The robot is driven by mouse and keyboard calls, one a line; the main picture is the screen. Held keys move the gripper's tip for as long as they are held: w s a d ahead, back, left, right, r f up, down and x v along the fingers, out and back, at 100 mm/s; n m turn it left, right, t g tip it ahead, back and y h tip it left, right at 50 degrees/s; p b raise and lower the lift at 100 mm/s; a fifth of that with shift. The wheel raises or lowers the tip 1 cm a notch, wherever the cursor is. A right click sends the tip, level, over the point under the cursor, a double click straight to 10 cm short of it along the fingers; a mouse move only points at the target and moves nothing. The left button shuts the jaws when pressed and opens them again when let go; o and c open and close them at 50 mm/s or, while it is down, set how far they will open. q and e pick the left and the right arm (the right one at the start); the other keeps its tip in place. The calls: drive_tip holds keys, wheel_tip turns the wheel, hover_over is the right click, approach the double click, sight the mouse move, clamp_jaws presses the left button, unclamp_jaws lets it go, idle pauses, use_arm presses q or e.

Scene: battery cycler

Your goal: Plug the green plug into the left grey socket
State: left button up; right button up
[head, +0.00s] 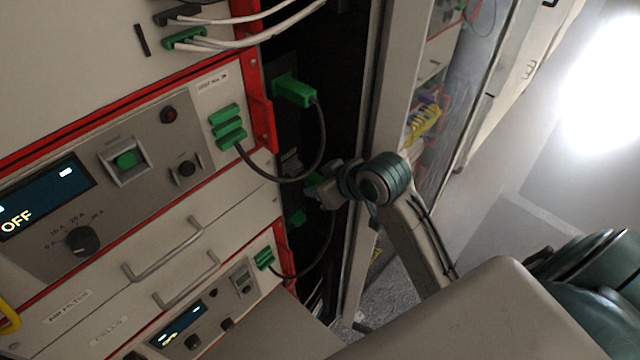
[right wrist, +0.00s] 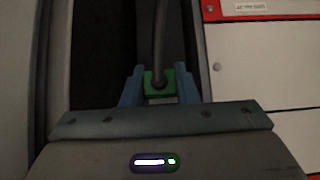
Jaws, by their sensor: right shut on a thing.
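My right gripper (head: 322,190) reaches into the dark gap beside the rack and is shut on a green plug (head: 311,181). In the right wrist view the green plug (right wrist: 159,83) sits between the two blue fingers (right wrist: 159,88), with a dark cable (right wrist: 159,40) running up from it. The gripper partly hides the plug in the head view, and I cannot tell whether its front touches anything. I cannot make out a grey socket in either view. My left gripper is not in view.
Another green plug (head: 293,91) with a black cable (head: 319,150) is in the dark side panel above. A small green part (head: 298,217) shows below my gripper. The red-edged rack units (head: 60,190) stand left, a pale cabinet post (head: 385,100) right.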

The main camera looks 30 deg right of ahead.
sight(314, 177)
drive_tip(key=shift+p, duration=0.3)
drive_tip(key=shift+w+a, duration=0.25)
drive_tip(key=shift+w, duration=0.5)
drive_tip(key=shift+w+a, duration=0.25)
drive_tip(key=shift+w, duration=0.5)
idle(1.8)
drive_tip(key=o, duration=0.8)
drive_tip(key=shift+o, duration=0.2)
drive_tip(key=shift+s, duration=0.1)
